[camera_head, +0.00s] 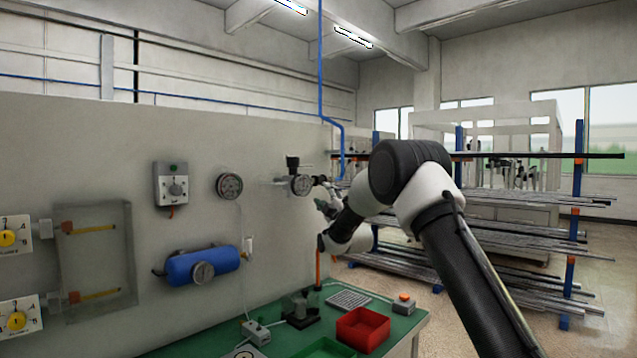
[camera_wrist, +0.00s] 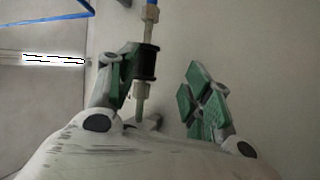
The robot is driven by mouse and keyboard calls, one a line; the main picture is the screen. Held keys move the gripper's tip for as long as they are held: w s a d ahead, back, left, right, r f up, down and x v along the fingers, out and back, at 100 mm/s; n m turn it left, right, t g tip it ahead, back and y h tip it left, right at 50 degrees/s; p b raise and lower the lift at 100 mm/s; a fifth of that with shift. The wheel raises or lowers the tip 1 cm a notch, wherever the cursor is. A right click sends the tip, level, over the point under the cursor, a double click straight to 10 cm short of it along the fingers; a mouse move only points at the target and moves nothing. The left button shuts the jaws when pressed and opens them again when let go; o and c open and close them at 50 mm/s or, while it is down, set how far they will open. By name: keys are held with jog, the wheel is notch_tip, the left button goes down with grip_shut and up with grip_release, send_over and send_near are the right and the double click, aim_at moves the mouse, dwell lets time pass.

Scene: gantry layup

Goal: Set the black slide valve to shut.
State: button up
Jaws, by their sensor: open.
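The black slide valve (camera_wrist: 147,62) shows in the wrist view as a short black sleeve on a line between two brass-coloured fittings. A blue hose leaves its far end. My gripper (camera_wrist: 163,76) is open, with green-padded fingers on either side of the line. The black sleeve is close beside the left finger, which covers part of it; I cannot tell whether they touch. The right finger stands clear of it. In the head view my gripper (camera_head: 324,190) is near the wall below the blue line, and I cannot make out the valve there.
A gauge (camera_head: 301,185) with a black-topped fitting sits on the wall just left of my gripper. A round gauge (camera_head: 229,186), a control box (camera_head: 174,184) and a blue tank (camera_head: 203,266) are further left. Below is a green bench with a red bin (camera_head: 363,329). Pipe racks stand right.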

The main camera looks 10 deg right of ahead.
aim_at(320, 181)
jog(key=shift+s+r+n+t+y, duration=0.3)
jog(key=shift+r+n+t, duration=0.2)
jog(key=shift+r+n, duration=0.3)
jog(key=x, duration=0.7)
jog(key=shift+w, duration=0.3)
